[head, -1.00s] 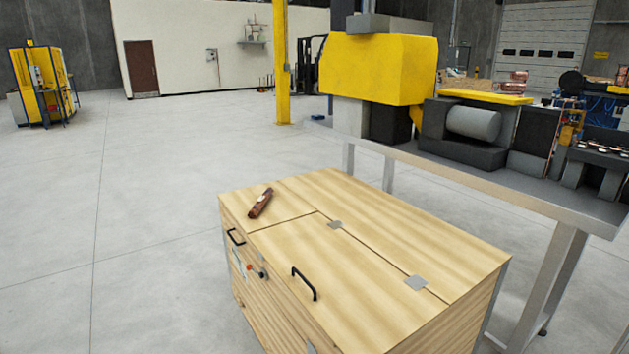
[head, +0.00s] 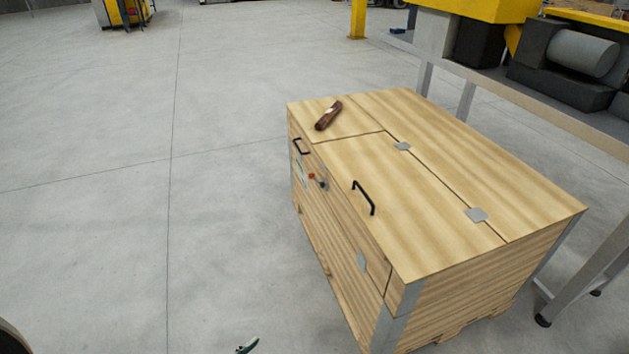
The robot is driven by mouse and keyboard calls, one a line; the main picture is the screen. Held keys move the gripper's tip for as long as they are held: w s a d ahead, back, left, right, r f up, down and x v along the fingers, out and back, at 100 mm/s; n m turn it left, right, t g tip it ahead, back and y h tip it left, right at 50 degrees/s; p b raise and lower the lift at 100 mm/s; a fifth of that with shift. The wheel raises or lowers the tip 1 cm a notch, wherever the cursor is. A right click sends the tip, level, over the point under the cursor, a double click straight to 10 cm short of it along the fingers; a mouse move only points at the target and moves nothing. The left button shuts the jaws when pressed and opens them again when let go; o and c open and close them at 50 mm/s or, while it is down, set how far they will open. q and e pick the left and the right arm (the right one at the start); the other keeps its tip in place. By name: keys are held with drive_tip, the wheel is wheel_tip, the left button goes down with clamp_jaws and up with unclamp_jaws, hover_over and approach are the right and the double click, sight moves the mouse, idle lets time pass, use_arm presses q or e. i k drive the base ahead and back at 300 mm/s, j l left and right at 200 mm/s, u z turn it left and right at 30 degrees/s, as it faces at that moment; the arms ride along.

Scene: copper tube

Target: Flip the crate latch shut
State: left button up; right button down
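The wooden crate (head: 440,170) stands on the floor in the right half of the head view, its hinged lid lying closed. On its left-facing side, below the lid edge, is a small latch-like fitting (head: 319,182) with a red knob and dark parts. It is too small to tell whether it is open or shut. A black handle (head: 363,198) is on the lid. Neither of my grippers can be made out clearly.
A dark brown tool-like object (head: 328,116) lies on the crate top. A metal-legged workbench (head: 520,107) stands close behind and right. The floor left of the crate is clear. A small dark greenish tip (head: 247,346) at the bottom edge is unclear.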

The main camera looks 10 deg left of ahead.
sight(316, 180)
drive_tip(key=i+j, duration=0.65)
drive_tip(key=j, duration=0.15)
drive_tip(key=i+j+z, duration=0.1)
drive_tip(key=i+j, duration=0.55)
drive_tip(key=j, duration=0.1)
